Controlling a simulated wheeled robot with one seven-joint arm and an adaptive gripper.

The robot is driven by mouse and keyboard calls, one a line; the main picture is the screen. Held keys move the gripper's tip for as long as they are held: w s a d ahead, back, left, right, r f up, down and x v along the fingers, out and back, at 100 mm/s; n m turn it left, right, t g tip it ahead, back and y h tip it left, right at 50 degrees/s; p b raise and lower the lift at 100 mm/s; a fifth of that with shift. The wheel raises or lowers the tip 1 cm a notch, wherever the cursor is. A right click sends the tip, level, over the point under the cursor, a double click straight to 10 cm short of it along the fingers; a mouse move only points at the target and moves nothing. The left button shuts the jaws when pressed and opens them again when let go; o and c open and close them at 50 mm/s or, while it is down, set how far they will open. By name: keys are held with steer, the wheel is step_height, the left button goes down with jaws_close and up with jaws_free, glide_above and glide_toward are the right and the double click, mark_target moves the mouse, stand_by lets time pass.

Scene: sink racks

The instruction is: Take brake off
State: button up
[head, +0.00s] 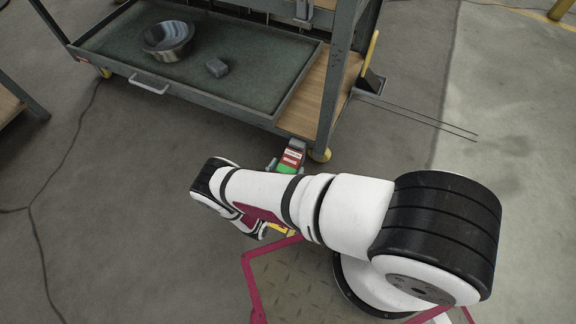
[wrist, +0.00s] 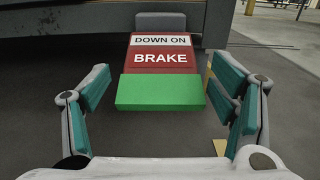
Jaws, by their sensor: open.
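The brake pedal (wrist: 160,65) is a red block with a white "DOWN ON" label, the word "BRAKE" and a green front part (wrist: 160,92). It is ahead of my gripper (wrist: 160,115) in the wrist view. My gripper is open, with one teal-padded finger on each side of the pedal's green end and nothing held. In the head view the brake pedal (head: 291,157) sticks out low at the cart's front right corner. My arm covers part of it there, and the fingers are mostly hidden behind the arm.
The pedal belongs to a grey metal cart (head: 185,88) with a dark tray deck. Thin rods (head: 420,115) extend right. Floor at left is mostly clear.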

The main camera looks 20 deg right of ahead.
steer(key=shift+w+d, duration=0.4)
steer(key=shift+d, duration=0.1)
